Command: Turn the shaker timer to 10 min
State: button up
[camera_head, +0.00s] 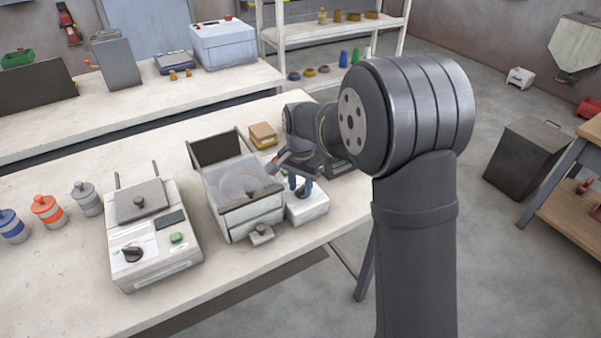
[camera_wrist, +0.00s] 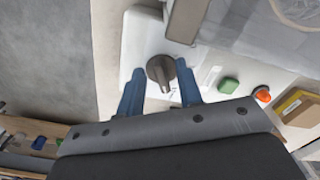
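The shaker timer is a dark grey knob (camera_wrist: 160,70) on a white control panel (camera_wrist: 138,40) in the wrist view. A small part of its printed scale shows beside the knob; I cannot read the setting. My gripper (camera_wrist: 161,67) is open, with one blue finger on each side of the knob. I cannot tell whether the fingers touch it. In the head view my gripper (camera_head: 299,184) points down over the white control box (camera_head: 308,209) at the right of the shaker (camera_head: 254,218); the knob is hidden there.
A green button (camera_wrist: 228,85) and an orange-red button (camera_wrist: 262,94) sit right of the knob. A cardboard box (camera_head: 263,135) lies behind the shaker. A second white machine (camera_head: 150,240) with a black dial (camera_head: 133,253) stands at the left. Several capped jars (camera_head: 47,209) stand beyond it.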

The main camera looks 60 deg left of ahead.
aim_at(300, 189)
notch_tip(300, 189, up, 17)
jog(key=shift+r, duration=0.15)
dwell(0.8)
notch_tip(300, 189, down, 18)
jog(key=shift+r, duration=0.2)
jog(key=shift+r, duration=0.1)
dwell(0.5)
